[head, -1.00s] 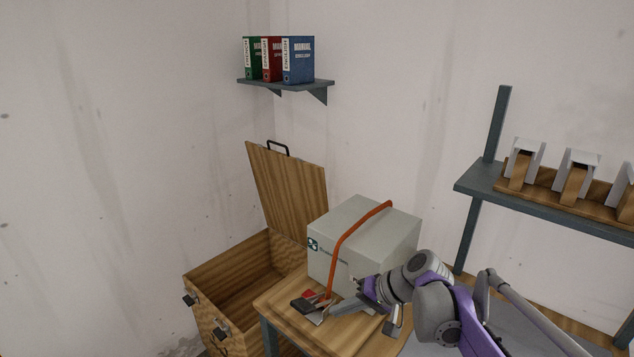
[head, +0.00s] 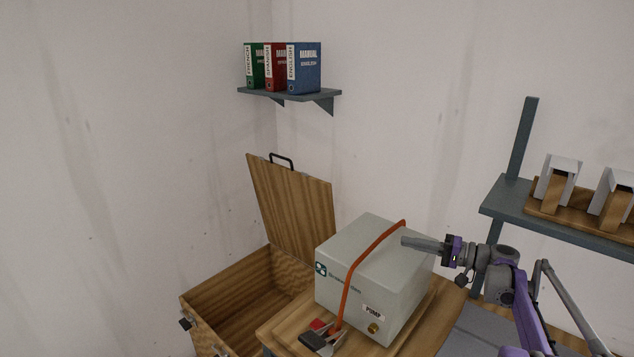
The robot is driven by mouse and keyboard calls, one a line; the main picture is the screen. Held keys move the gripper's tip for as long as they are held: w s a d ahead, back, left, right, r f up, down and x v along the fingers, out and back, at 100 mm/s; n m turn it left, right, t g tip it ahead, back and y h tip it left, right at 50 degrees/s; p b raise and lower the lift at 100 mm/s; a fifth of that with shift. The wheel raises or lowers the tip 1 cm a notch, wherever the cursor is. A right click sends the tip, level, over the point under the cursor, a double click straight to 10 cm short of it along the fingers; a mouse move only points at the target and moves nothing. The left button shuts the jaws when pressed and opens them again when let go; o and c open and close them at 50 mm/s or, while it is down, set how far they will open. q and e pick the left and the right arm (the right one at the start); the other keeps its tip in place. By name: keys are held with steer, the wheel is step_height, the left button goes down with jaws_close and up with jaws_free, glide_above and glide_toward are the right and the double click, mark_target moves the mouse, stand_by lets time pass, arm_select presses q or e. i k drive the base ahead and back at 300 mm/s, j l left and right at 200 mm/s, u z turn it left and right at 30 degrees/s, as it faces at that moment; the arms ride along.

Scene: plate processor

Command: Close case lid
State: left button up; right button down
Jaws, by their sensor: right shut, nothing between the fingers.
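The wooden case (head: 197,322) stands open on the floor at the lower left of the head view, and its inside looks empty where it shows. Its wooden lid (head: 291,205) is raised, leaning back near the wall corner, with a dark handle (head: 281,160) on its top edge. My right gripper (head: 404,241) is shut and empty. It points left in front of the upper right of the grey pump box, well to the right of the lid. Whether it touches the box or strap is unclear. My left gripper is not in view.
The grey pump box (head: 345,262) with an orange strap (head: 352,268) stands on a small wooden table (head: 280,325) between my right arm and the case. A wall shelf (head: 300,94) with manuals hangs above the lid. A rack shelf (head: 500,205) is at right.

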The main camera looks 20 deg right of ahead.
mark_target(296, 208)
steer(key=i, duration=1.2)
